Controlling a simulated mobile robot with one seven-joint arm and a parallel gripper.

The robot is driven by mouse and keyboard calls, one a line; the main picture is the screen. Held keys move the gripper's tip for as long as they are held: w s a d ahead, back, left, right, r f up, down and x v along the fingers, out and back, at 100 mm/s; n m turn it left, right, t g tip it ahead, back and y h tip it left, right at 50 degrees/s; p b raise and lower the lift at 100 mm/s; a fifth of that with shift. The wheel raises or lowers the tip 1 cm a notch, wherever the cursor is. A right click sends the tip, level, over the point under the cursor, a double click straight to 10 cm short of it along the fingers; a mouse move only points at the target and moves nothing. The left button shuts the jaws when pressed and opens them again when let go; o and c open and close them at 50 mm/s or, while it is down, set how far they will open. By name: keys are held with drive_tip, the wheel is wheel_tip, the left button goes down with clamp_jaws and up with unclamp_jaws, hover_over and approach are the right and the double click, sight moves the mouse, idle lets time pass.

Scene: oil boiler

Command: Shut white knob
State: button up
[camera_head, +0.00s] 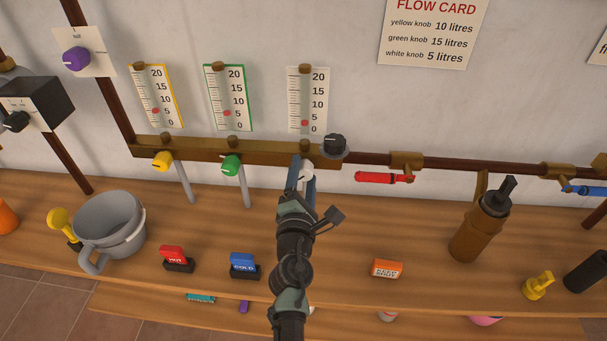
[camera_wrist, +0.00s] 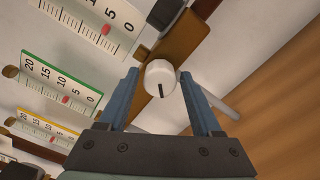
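The white knob (camera_head: 307,173) is under the right-hand gauge on the brown manifold, mostly hidden by my arm in the head view. In the wrist view the white knob (camera_wrist: 160,80) is a round white cap with a dark pointer line, in front of the space between my fingers. My gripper (camera_wrist: 163,98) is open, one blue finger on each side of the knob, with gaps visible. In the head view my gripper (camera_head: 303,178) reaches up to the manifold. The gauge (camera_head: 306,100) above the white knob has its red marker low, between 0 and 5.
The yellow knob (camera_head: 162,161) and green knob (camera_head: 230,165) sit left on the same manifold (camera_head: 200,151). A black knob (camera_head: 335,146) and a red lever (camera_head: 384,178) are to the right. A grey jug (camera_head: 108,228) stands on the wooden bench. The flow card (camera_head: 432,32) hangs above.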

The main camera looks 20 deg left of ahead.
drive_tip(key=shift+o, duration=0.4)
drive_tip(key=shift+s+d+p, duration=0.2)
drive_tip(key=shift+s+p, duration=0.1)
drive_tip(key=shift+s, duration=0.25)
drive_tip(key=p+v, duration=0.2)
drive_tip(key=v, duration=0.9)
drive_tip(key=shift+s, duration=0.4)
drive_tip(key=shift+d, duration=0.1)
drive_tip(key=w+d+r+m+t+h, duration=0.2)
drive_tip(key=d+r+m, duration=0.25)
drive_tip(key=r, duration=0.55)
drive_tip(key=w+d+r+m+t+h, duration=0.1)
drive_tip(key=d+r+m+t+h, duration=0.15)
drive_tip(key=r+m, duration=0.6)
drive_tip(key=w+d+r+m+t+h, duration=0.1)
drive_tip(key=w+d+r+m, duration=0.3)
drive_tip(key=r, duration=0.8)
drive_tip(key=s+d+r+m+t, duration=0.2)
drive_tip(key=s+r+m, duration=0.3)
drive_tip(key=s+r, duration=0.3)
drive_tip(key=s+d+r+m+t, duration=0.2)
drive_tip(key=s+r+m, duration=0.3)
drive_tip(key=r, duration=1.1)
drive_tip(key=s, duration=0.3)
